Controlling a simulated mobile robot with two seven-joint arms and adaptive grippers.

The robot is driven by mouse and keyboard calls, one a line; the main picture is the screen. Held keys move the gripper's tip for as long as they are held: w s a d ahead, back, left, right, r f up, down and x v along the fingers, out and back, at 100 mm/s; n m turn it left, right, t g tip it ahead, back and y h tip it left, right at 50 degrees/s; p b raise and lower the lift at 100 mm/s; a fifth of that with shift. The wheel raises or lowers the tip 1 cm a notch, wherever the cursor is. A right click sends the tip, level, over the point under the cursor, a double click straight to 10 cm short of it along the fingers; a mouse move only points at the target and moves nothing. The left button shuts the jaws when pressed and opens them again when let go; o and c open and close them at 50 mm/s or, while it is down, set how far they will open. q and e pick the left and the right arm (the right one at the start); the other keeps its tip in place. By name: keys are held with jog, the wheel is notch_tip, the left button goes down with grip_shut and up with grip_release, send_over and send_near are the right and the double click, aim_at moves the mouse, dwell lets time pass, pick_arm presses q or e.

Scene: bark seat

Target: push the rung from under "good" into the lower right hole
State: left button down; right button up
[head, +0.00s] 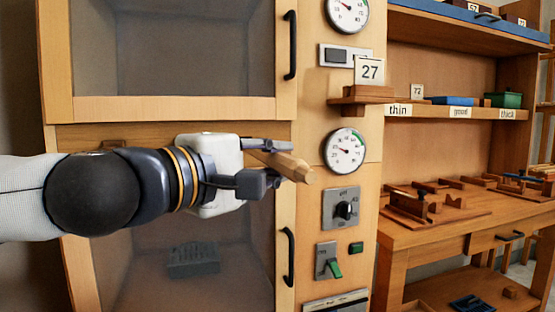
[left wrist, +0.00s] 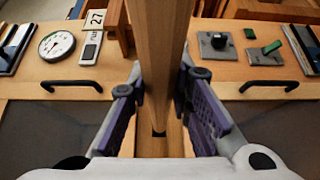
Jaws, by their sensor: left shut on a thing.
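My left gripper (head: 268,166) is shut on a pale wooden rung (head: 297,172), held in front of the cabinet. The rung's faceted end points right, toward the dial panel. In the left wrist view the rung (left wrist: 156,45) runs up from between the two purple-padded fingers (left wrist: 160,105). The "good" label (head: 460,112) is on the shelf edge at the right, between the "thin" label (head: 398,110) and the "thick" label (head: 507,114). I cannot make out the lower right hole in either view. My right gripper is not in view.
A cabinet with glazed doors (head: 180,45) and black handles (head: 290,45) stands behind my arm. A panel with gauges (head: 344,151) and switches (head: 328,260) is right of the rung. A small shelf (head: 360,99) juts out above. A workbench (head: 480,226) holds wooden pieces.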

aim_at(256, 154)
pick_arm(q)
jog(key=shift+w+a, duration=0.15)
jog(key=shift+w, duration=0.35)
jog(key=shift+w+a, duration=0.15)
jog(key=shift+w, duration=0.35)
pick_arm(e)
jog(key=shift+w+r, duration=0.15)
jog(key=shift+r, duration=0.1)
pick_arm(q)
jog(key=shift+w, duration=0.15)
jog(key=shift+w+p, duration=0.1)
jog(key=shift+p, duration=0.3)
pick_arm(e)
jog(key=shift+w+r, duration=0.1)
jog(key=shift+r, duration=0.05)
pick_arm(q)
jog(key=shift+w+a, duration=0.1)
jog(key=shift+w, duration=0.05)
jog(key=shift+w+a, duration=0.25)
jog(key=shift+w, duration=0.5)
jog(key=shift+w+a, duration=0.25)
jog(key=shift+w, duration=0.5)
jog(key=shift+w+a, duration=0.25)
jog(key=shift+w, duration=0.5)
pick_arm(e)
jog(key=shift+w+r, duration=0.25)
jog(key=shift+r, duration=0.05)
pick_arm(q)
jog(key=shift+w, duration=0.1)
